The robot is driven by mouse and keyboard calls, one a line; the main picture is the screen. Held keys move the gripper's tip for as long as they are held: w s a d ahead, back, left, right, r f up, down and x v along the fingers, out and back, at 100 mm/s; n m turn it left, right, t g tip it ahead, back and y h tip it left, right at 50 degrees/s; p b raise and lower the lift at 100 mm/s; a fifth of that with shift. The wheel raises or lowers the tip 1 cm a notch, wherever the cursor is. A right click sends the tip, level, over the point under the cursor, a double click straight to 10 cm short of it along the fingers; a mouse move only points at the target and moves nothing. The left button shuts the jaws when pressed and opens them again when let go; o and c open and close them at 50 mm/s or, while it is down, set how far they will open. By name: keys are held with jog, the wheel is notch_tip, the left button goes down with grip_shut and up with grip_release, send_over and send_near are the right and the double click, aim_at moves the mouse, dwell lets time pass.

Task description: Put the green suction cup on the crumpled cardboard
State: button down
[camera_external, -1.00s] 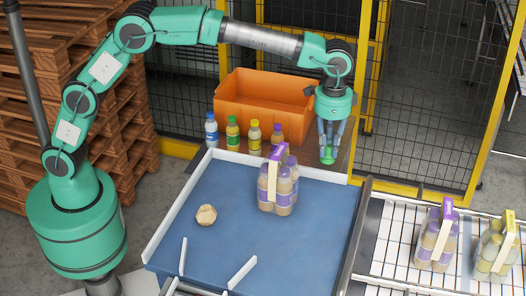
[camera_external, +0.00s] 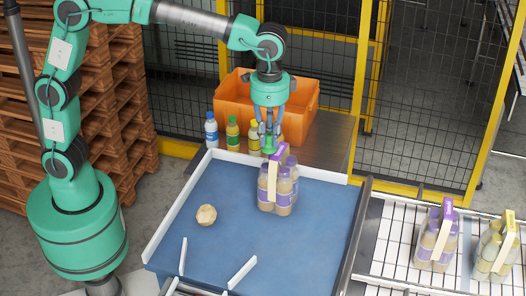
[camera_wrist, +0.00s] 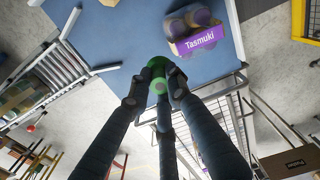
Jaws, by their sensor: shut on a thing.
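The green suction cup (camera_external: 269,145) is held between the fingertips of my gripper (camera_external: 269,130). It also shows in the wrist view (camera_wrist: 158,66), gripped between the dark fingers (camera_wrist: 156,92). In the external view my gripper is up at the back of the blue table, in front of the orange crate and above the bottle pack. The crumpled cardboard (camera_external: 206,215) is a small tan ball on the blue surface, left of the bottle pack and lower in the picture than my gripper. I do not make it out in the wrist view.
A bottle pack with a purple label (camera_external: 277,187) stands on the blue table (camera_external: 315,225); it also shows in the wrist view (camera_wrist: 193,34). Several bottles (camera_external: 232,133) stand by the orange crate (camera_external: 300,97). Low white rails edge the table. The area around the cardboard is clear.

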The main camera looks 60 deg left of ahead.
jog(key=s+a+f+b, duration=0.1)
jog(key=s+a+f, duration=0.1)
jog(key=s+a, duration=0.6)
jog(key=s+a+f, duration=0.2)
jog(key=s+a, duration=0.2)
jog(key=s, duration=0.8)
jog(key=s+a+f+b, duration=0.1)
jog(key=s+a+f, duration=0.1)
jog(key=s+a, duration=0.6)
notch_tip(320, 180, down, 11)
jog(key=s+d, duration=0.2)
jog(key=shift+d+r, duration=0.15)
send_over(206, 208)
jog(key=shift+f+p, duration=0.35)
jog(key=shift+f, duration=0.35)
jog(key=shift+f, duration=0.15)
jog(key=shift+f, duration=1.65)
